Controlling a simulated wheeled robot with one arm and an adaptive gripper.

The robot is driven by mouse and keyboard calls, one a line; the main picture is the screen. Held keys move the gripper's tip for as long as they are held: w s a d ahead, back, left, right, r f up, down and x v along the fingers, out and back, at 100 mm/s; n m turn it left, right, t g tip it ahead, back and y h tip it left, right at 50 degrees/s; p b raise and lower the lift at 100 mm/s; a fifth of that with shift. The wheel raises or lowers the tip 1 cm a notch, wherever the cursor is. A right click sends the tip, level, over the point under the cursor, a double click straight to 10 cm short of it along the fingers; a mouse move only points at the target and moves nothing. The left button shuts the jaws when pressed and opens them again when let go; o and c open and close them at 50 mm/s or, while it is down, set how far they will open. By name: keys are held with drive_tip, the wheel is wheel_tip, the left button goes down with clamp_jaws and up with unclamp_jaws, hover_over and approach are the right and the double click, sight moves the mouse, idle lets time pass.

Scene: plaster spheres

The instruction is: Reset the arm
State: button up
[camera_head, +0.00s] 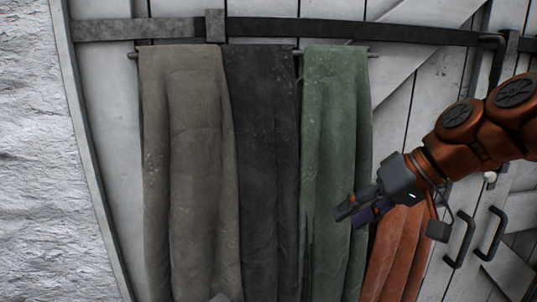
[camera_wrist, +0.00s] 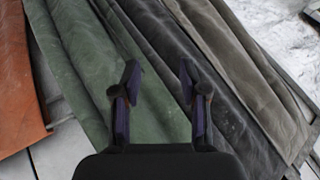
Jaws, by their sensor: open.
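My gripper (camera_head: 352,212) is at the right of the head view, at the end of my orange arm. Its fingers point left in front of the lower part of a green cloth (camera_head: 335,120). In the wrist view my gripper (camera_wrist: 158,80) shows two fingers spread apart with nothing between them. The green cloth (camera_wrist: 90,70) and a dark cloth (camera_wrist: 170,45) lie behind the fingers there. I cannot tell whether the fingers touch the cloth.
A grey-brown cloth (camera_head: 185,150), a dark cloth (camera_head: 262,150) and the green one hang from a rod on a white plank door (camera_head: 415,110). An orange cloth (camera_head: 397,250) hangs lower right. Black handles (camera_head: 461,240) are further right. A rough white wall (camera_head: 40,150) stands left.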

drive_tip(key=s+a+f+m+g+h, duration=0.1)
drive_tip(key=s+a+f+g+h, duration=0.2)
drive_tip(key=s+f, duration=1.05)
drive_tip(key=s+d+f+m+g+h, duration=0.1)
drive_tip(key=s+d+f+h, duration=0.3)
drive_tip(key=s+f, duration=0.5)
wheel_tip(320, 180, down, 2)
drive_tip(key=shift+s+d+f+m+g+h, duration=0.1)
drive_tip(key=shift+s+d+m+g+h, duration=0.25)
drive_tip(key=shift+d+g, duration=0.55)
